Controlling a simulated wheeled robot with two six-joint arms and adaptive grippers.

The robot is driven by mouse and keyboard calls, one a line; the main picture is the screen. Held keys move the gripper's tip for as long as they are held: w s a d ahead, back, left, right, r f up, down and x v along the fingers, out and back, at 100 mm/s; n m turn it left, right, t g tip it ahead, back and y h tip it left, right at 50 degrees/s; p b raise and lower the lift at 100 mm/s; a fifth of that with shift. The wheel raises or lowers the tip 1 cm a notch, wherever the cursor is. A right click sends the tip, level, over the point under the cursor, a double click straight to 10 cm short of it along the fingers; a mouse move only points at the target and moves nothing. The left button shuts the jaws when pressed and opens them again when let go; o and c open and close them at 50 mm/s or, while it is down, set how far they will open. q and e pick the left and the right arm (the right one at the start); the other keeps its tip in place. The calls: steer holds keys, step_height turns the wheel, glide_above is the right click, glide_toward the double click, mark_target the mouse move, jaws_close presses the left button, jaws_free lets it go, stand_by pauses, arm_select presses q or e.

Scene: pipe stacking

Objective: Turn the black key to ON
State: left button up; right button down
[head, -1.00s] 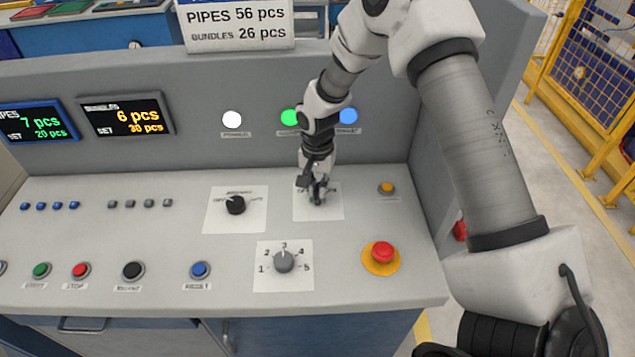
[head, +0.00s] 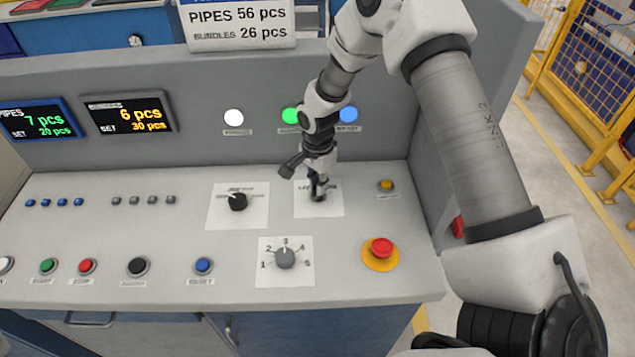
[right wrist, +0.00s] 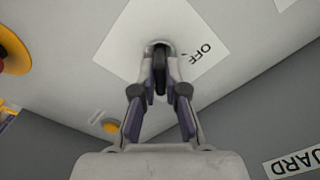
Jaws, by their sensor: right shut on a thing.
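The black key (right wrist: 160,72) stands in a round metal collar on a white label plate (right wrist: 128,38) in the right wrist view. The word OFF shows beside the collar; an ON mark is not readable. My right gripper (right wrist: 159,80) has its two fingers on either side of the key, shut on it. In the head view my right gripper (head: 318,194) reaches down to the same plate (head: 333,209) and largely covers the key. The wrist view shows the plate turned at an angle to the fingers. My left gripper is out of view.
A black selector knob (head: 238,202) sits left of the key plate. A grey numbered dial (head: 285,259) and a red emergency button (head: 381,248) are nearer the front. A small yellow button (head: 386,185) is to the right. The upright panel with lamps rises behind.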

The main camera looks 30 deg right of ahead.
steer(key=shift+s+f, duration=0.15)
steer(key=c, duration=1.2)
jaws_free()
steer(key=shift+d, duration=0.15)
steer(key=r, duration=1.2)
steer(key=shift+w, duration=0.2)
